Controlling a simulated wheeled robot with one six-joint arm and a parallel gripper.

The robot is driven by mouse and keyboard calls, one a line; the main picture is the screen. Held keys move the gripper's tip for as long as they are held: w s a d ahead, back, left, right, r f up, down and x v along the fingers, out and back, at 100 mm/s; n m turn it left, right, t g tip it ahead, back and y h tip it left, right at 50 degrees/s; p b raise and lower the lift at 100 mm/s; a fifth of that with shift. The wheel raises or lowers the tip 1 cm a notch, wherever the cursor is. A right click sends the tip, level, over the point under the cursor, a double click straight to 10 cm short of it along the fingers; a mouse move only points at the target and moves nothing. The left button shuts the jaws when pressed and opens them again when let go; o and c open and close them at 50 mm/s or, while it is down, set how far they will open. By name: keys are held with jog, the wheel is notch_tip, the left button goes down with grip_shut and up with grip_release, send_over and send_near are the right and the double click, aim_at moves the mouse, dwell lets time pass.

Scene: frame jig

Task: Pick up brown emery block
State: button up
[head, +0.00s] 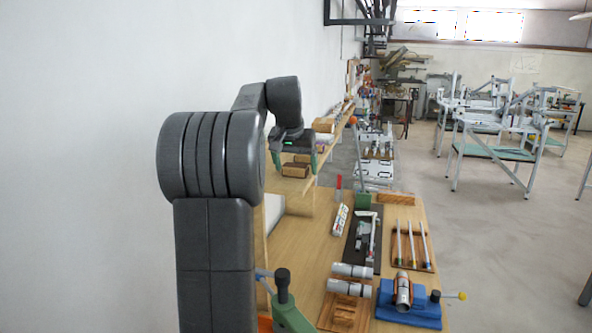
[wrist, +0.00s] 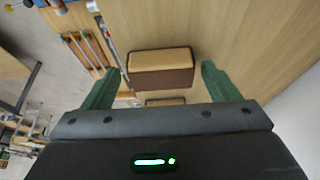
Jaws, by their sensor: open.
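A brown block with a tan face, which looks like the brown emery block (wrist: 161,77), lies on a wooden surface in the wrist view. It also shows in the head view on the wooden shelf (head: 295,170). My gripper (wrist: 160,67) is open, its green fingers on either side of the block with a gap at each side. In the head view my gripper (head: 294,150) hangs over the shelf above the block. A second similar block (wrist: 165,102) shows partly behind the gripper body in the wrist view.
Below the shelf, a wooden bench (head: 320,250) holds a tray of rods (head: 411,245), a blue fixture (head: 408,305) and metal cylinders. A white wall stands to the left.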

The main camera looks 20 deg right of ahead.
aim_at(295, 166)
jog(key=shift+a, duration=0.1)
jog(key=c, duration=1.1)
jog(key=shift+r, duration=0.1)
jog(key=shift+r, duration=4.9)
jog(key=o, duration=0.4)
jog(key=shift+c, duration=1.3)
